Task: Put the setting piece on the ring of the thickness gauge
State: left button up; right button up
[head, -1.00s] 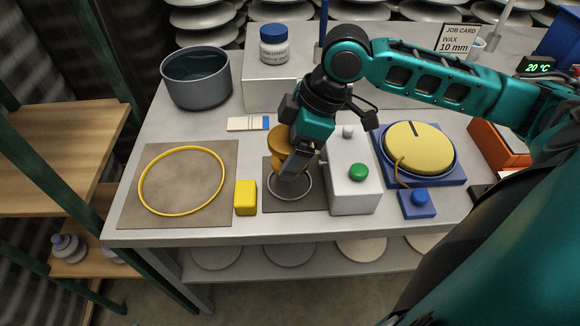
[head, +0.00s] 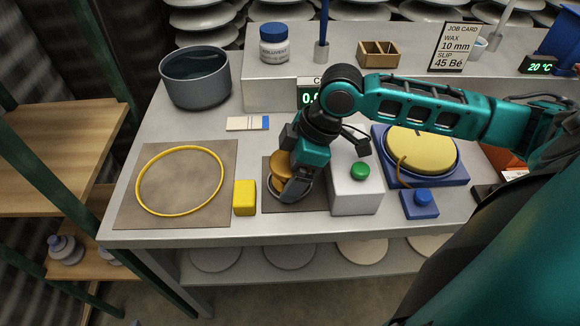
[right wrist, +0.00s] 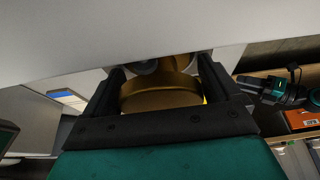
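The brass-coloured setting piece (head: 281,163) is at the ring (head: 274,194) of the thickness gauge, low over the brown plate (head: 309,196). My right gripper (head: 291,183) is shut on it from above, and its fingers hide part of the piece and ring. In the right wrist view the brass piece (right wrist: 160,96) sits between the two black fingers. I cannot tell whether it rests on the ring or hovers just above it. The white gauge box (head: 352,190) with a green button stands just right. My left gripper is not in view.
A yellow block (head: 245,197) stands close left of the plate. Further left, a yellow ring (head: 139,190) lies on a brown mat. A blue-based yellow disc device (head: 462,178) is right of the gauge. A grey pot (head: 194,91) and a partly hidden display (head: 308,97) stand behind.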

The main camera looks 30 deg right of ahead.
jog(key=shift+o, duration=0.8)
pick_arm(q)
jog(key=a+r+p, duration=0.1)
jog(key=p, duration=0.1)
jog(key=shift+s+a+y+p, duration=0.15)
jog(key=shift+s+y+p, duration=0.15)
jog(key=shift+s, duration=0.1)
pick_arm(e)
jog(key=v, duration=1.2)
jog(key=shift+r, duration=0.2)
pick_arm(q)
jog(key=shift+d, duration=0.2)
pick_arm(e)
jog(key=shift+a, duration=0.1)
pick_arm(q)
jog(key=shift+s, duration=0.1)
